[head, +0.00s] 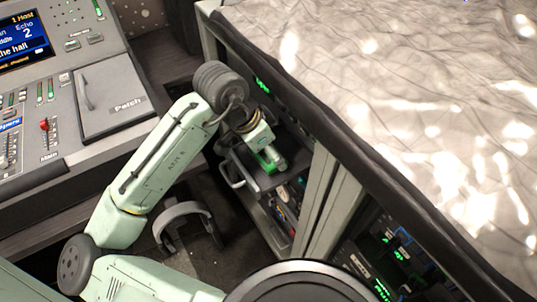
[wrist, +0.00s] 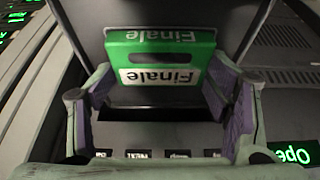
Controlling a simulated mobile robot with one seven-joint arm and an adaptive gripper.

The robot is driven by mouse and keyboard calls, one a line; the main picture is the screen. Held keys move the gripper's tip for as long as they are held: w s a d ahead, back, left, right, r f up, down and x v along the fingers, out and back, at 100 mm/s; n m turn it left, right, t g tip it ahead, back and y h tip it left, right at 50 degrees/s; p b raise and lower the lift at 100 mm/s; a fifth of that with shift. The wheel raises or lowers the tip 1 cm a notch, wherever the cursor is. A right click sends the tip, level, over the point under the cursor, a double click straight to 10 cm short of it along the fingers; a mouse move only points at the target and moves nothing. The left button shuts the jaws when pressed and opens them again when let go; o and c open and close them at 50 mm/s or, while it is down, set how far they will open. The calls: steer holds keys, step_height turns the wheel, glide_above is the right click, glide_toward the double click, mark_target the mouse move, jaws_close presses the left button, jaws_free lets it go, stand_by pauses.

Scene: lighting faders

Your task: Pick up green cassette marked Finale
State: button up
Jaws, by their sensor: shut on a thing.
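The green cassette (wrist: 162,60) has white labels reading "Finale", upside down in the wrist view. It sits between the two fingers of my gripper (wrist: 160,112), which is shut on it with purple pads at its left and right sides. In the head view, the green cassette (head: 268,158) shows at the end of my arm, above or on a dark shelf of the rack; I cannot tell if it touches the shelf. My gripper (head: 264,148) is small there and partly hidden by my wrist.
A dark shelf (head: 283,177) with a pale handle juts from the rack. Several cases stand in a lower compartment (head: 285,203). A lighting desk (head: 70,100) is at left, and a cloth-covered top (head: 400,90) at right. A headphone-like grey band (head: 187,212) lies below.

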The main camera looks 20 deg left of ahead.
steer(key=shift+c, duration=1)
